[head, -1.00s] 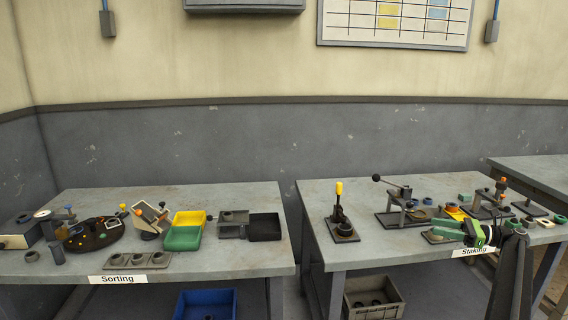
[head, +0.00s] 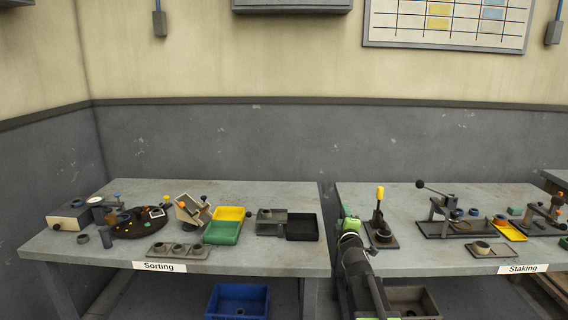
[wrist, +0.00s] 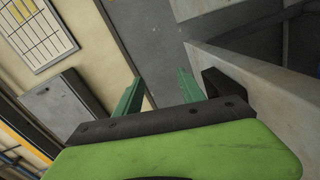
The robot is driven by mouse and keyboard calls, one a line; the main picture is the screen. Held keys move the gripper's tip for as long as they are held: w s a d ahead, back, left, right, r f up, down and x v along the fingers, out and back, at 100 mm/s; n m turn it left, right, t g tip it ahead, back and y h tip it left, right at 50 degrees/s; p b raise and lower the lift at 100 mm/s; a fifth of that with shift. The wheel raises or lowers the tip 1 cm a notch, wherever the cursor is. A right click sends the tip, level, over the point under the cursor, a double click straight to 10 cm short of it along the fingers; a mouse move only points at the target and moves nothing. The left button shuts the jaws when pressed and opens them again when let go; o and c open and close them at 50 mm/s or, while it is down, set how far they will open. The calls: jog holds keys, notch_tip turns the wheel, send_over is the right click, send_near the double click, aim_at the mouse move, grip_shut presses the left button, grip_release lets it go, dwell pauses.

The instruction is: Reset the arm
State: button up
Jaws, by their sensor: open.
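My gripper (wrist: 155,92) is open and empty in the wrist view, with two green fingers apart and the wall and a table's side beyond them. In the head view my arm rises from the bottom, and its green end (head: 350,225) is at the left edge of the Staking table (head: 400,262). An arbor press (head: 438,210) with a black-knobbed lever stands on that table, right of my gripper. A smaller press with a yellow handle (head: 380,195) stands close to my gripper's right. Nothing is in the fingers.
The Sorting table (head: 80,250) stands left, with yellow (head: 230,213), green (head: 222,232) and black (head: 302,240) trays. A narrow gap separates the tables. A blue bin (head: 238,312) and a grey bin (head: 412,296) sit below.

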jog(key=s+f+m+g+h, duration=0.1)
jog(key=s+f+m+g, duration=0.75)
jog(key=s+f, duration=0.6)
jog(key=s+a+f+m+g+y, duration=0.1)
jog(key=s+a+f+m+g, duration=0.2)
jog(key=s, duration=0.5)
jog(key=s+a+f+m+g+y, duration=0.1)
jog(key=s+f+m+g, duration=0.2)
jog(key=s+f+g, duration=0.45)
notch_tip(320, 180, up, 16)
jog(key=s+t+p, duration=0.1)
jog(key=s+p, duration=0.1)
jog(key=p, duration=1.2)
jog(key=shift+s+m+p, duration=0.2)
jog(key=shift+m+p, duration=0.1)
jog(key=shift+m, duration=0.05)
